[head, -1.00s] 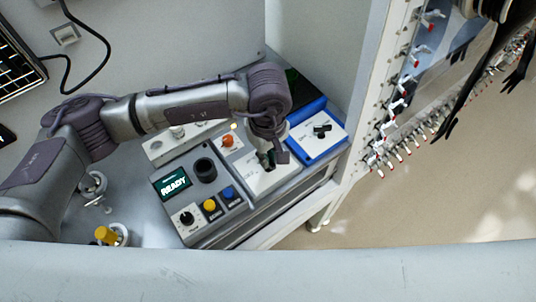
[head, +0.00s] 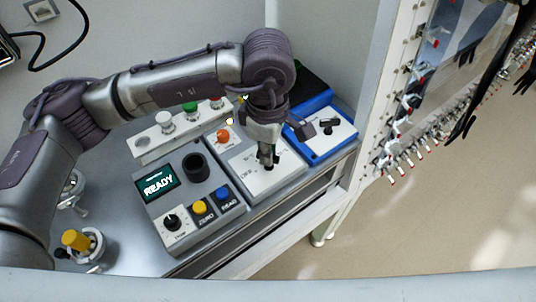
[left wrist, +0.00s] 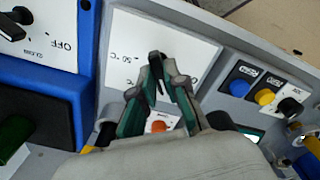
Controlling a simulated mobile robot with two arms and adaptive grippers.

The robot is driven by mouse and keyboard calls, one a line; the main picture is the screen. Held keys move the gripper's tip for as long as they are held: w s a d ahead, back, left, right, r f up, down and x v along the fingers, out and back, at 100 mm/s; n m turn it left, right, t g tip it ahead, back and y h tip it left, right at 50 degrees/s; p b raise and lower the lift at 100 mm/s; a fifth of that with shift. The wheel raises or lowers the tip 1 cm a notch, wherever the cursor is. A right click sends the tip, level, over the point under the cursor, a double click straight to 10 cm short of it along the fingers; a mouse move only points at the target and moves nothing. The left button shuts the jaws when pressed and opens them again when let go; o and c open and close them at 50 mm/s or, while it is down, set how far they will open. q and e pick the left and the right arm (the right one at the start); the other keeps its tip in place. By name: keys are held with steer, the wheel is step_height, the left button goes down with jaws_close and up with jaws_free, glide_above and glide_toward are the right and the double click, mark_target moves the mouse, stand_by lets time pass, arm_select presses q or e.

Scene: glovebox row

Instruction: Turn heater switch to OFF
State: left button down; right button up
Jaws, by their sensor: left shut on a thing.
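My left gripper (head: 267,160) reaches down onto the white switch panel (head: 247,181) and is shut on a small part there, which I take to be the heater switch handle. The fingers hide most of that part. In the left wrist view the closed fingers (left wrist: 160,75) stand over the same white panel (left wrist: 133,45), which has "°C" lettering. The exact angle of the switch cannot be read. My right gripper is in neither view.
Right of the panel is a blue-framed unit (head: 312,157) with a black lever (head: 327,125). To the left are an orange knob (head: 224,136), a "READY" display (head: 158,184), a yellow button (head: 200,208) and a blue button (head: 222,193). A bench edge lies in front.

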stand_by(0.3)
arm_select(q)
steer(key=c, duration=1.2)
jaws_free()
step_height(320, 180, up, 12)
